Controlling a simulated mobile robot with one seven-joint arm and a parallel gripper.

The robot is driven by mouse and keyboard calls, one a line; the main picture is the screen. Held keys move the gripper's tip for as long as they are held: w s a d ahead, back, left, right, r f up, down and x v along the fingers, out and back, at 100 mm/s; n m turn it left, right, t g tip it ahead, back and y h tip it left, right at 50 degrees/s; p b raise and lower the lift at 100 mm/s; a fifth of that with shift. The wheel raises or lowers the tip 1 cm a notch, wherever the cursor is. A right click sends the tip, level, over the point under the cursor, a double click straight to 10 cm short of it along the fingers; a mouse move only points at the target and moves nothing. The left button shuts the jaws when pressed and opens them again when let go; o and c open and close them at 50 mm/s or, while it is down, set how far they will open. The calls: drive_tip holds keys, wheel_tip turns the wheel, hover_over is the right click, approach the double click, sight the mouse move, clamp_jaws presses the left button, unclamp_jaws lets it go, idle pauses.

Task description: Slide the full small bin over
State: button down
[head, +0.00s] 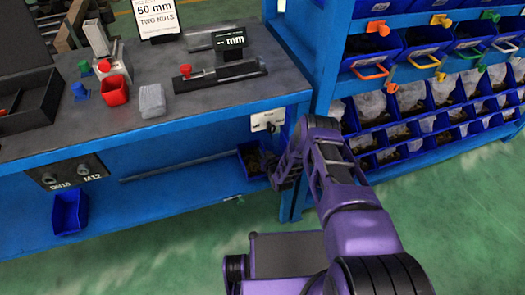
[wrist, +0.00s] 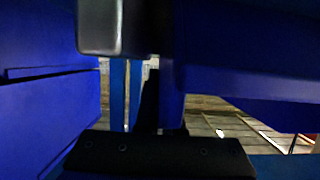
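The full small bin (head: 243,165) is blue with dark brownish contents. It sits on the lower shelf of the workbench, near the right end. My gripper (head: 276,172) is low at the bin's right side, close to or touching it; the fingertips are hard to make out. In the wrist view, dark blue surfaces fill much of the picture, close to the camera, and a black part of my gripper lies along the bottom. Whether the fingers hold the bin's wall cannot be seen. A second small blue bin (head: 70,211), seemingly empty, stands on the lower shelf at the left.
The blue workbench (head: 200,120) overhangs the shelf; its right leg (head: 293,195) stands near my arm. A grey rod (head: 180,166) lies along the shelf between the bins. A rack of blue bins (head: 430,90) stands at the right. Green floor is free in front.

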drive_tip(key=c, duration=1)
unclamp_jaws()
drive_tip(key=shift+o, duration=0.2)
drive_tip(key=shift+s, duration=0.1)
drive_tip(key=p+v, duration=0.3)
drive_tip(key=v, duration=1.4)
drive_tip(key=shift+p, duration=0.4)
drive_tip(key=shift+f, duration=0.1)
